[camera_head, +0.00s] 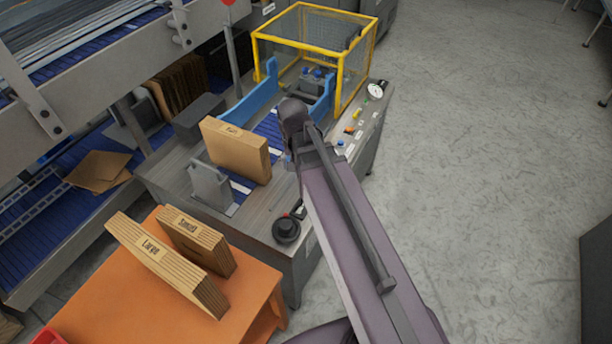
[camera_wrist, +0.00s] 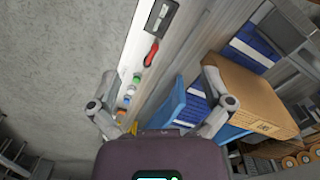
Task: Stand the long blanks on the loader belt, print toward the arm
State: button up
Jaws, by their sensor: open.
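A stack of cardboard blanks (camera_head: 237,150) stands upright on the blue loader belt (camera_head: 268,128), behind a grey upright plate (camera_head: 210,186). Its small top-edge print is hard to read. It also shows at right in the wrist view (camera_wrist: 250,95). Two more stacks stand on the orange table (camera_head: 245,281): one marked "Large" (camera_head: 165,265) and a shorter one with a blurred label (camera_head: 197,241). My gripper shows in the wrist view (camera_wrist: 162,108), open with nothing between its fingers; its right finger overlaps the belt stack's near edge in the picture. In the head view my arm mostly hides it.
Blue side guides (camera_head: 258,94) flank the belt, with a yellow-framed guard cage (camera_head: 343,66) beyond. Buttons and a gauge (camera_head: 376,90) line the machine's right edge. A black round knob (camera_head: 286,229) sits at the near corner. Open floor (camera_head: 480,150) lies to the right.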

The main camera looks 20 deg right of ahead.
jog(key=s+n, duration=0.1)
jog(key=s, duration=0.1)
jog(key=s+d+n, duration=0.1)
jog(key=s+n, duration=0.1)
jog(key=shift+s+d+t, duration=0.15)
jog(key=shift+s+t, duration=0.15)
jog(key=shift+s, duration=0.1)
dwell(1.0)
